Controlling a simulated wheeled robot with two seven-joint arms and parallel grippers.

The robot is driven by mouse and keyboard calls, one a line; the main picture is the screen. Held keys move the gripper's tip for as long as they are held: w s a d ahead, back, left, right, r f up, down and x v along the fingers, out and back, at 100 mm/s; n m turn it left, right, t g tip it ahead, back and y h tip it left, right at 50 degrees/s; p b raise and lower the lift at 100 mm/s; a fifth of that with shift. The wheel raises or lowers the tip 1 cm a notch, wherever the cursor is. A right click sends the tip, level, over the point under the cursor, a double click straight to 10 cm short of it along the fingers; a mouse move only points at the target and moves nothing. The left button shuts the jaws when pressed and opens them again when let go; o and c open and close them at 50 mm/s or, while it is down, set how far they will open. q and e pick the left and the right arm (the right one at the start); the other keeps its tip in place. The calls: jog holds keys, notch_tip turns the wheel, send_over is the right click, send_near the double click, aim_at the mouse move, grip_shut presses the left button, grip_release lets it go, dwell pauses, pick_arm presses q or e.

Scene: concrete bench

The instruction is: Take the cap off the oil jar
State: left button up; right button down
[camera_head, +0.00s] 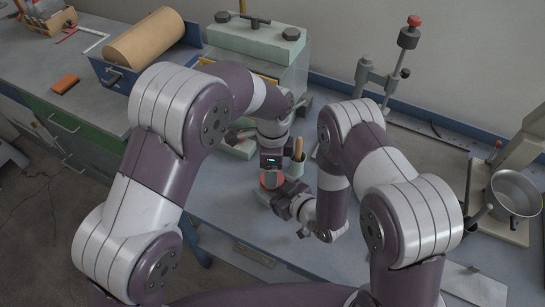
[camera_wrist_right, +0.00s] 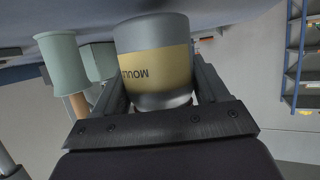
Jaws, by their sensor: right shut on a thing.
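The oil jar is a grey cylinder with a yellow label (camera_wrist_right: 155,65), seen upside down in the right wrist view. It sits between the two fingers of my right gripper (camera_wrist_right: 155,90), which is shut on it. In the head view a red cap (camera_head: 271,180) shows at the jar's top, with my right gripper (camera_head: 275,195) beside it. My left gripper (camera_head: 271,167) points down just above the cap. Its fingers are too small and hidden to tell whether they are open or touch the cap. The jar's body is mostly hidden in the head view.
A pale green cup (camera_wrist_right: 60,60) with a wooden handle (camera_head: 298,148) in it stands close behind the jar. A green box (camera_head: 255,42), a clamp stand (camera_head: 365,75) and a metal pan (camera_head: 516,192) stand further off. The bench's front edge is close to the jar.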

pick_arm(q)
jog(key=shift+f, duration=1.55)
jog(key=shift+c, duration=0.2)
jog(key=c, duration=0.8)
jog(key=o, duration=1.1)
jog(key=shift+r, duration=2.3)
